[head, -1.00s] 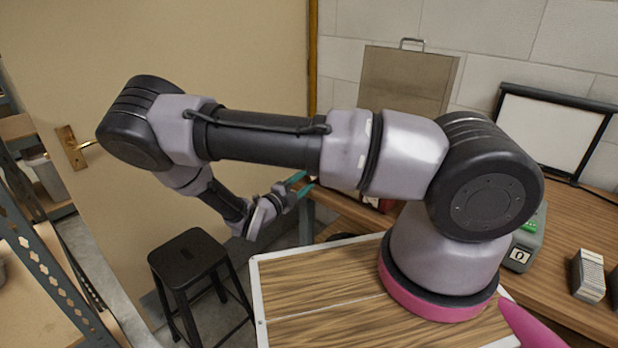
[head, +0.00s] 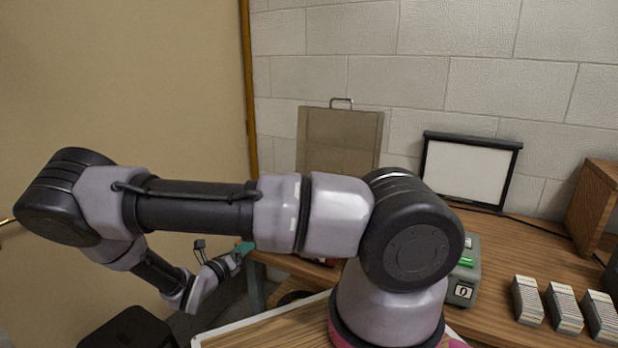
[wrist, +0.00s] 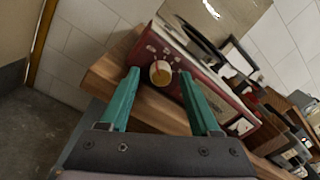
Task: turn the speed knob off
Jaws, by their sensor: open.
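A round cream-yellow knob (wrist: 160,73) sits on the red front panel of a device (wrist: 207,75) in the wrist view. My gripper (wrist: 160,75) is open, its two teal fingers on either side of the knob in the picture. I cannot tell whether they reach it or stay short of it. Small marks surround the knob; its setting is too small to read. In the head view my gripper (head: 245,247) is at the left end of the arm, near the bench edge. There the arm hides most of the device; only a bit of red (head: 325,262) shows.
A brown panel with a handle (head: 340,142) stands upright against the wall. A black stool (head: 128,330) stands at lower left.

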